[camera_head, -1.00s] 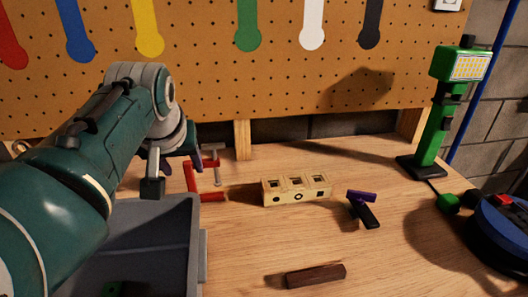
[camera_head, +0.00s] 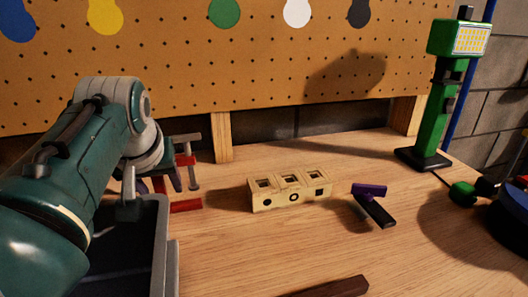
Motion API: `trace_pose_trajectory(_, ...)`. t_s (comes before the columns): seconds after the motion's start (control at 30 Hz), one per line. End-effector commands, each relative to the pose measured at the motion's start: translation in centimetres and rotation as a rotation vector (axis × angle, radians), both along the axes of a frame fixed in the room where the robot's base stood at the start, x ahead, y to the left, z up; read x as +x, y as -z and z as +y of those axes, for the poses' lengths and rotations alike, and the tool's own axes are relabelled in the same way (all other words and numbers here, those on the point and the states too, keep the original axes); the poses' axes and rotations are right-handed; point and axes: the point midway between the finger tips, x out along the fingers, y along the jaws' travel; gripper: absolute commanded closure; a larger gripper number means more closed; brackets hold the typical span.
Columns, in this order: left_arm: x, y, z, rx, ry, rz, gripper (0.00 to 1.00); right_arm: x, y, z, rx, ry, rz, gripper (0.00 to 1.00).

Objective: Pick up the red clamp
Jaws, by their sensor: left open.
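The red clamp (camera_head: 186,206) stands on the wooden workbench (camera_head: 240,245) at the left, a red frame with a grey screw. My left gripper (camera_head: 155,188) is just left of the clamp and partly in front of it, with its fingers apart. My arm and the gripper hide part of the clamp's left side. I cannot tell whether a finger touches it. My right gripper is not in view.
A grey bin (camera_head: 150,240) stands in front of the clamp, below my left arm. A wooden block with holes (camera_head: 290,193), a purple and black tool (camera_head: 373,206) and a dark wood bar (camera_head: 335,288) lie to the right. A green lamp (camera_head: 432,120) stands at the back right.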

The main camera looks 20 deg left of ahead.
Motion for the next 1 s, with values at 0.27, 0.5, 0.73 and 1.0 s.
trace_pose_trajectory(0.27, 0.0, -0.15, -0.01, 0.0, 0.0, 0.0, 0.62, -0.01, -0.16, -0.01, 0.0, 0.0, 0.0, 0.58)
trace_pose_trajectory(0.5, -0.01, -0.12, 0.0, -0.001, 0.0, 0.001, 0.89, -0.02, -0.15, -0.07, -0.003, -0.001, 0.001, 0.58)
trace_pose_trajectory(0.73, -0.01, -0.12, 0.0, -0.001, 0.0, 0.001, 1.0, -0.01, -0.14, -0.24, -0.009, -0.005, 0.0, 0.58)
trace_pose_trajectory(1.0, -0.01, -0.1, 0.01, -0.001, 0.0, 0.001, 1.0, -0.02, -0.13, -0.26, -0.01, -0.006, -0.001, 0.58)
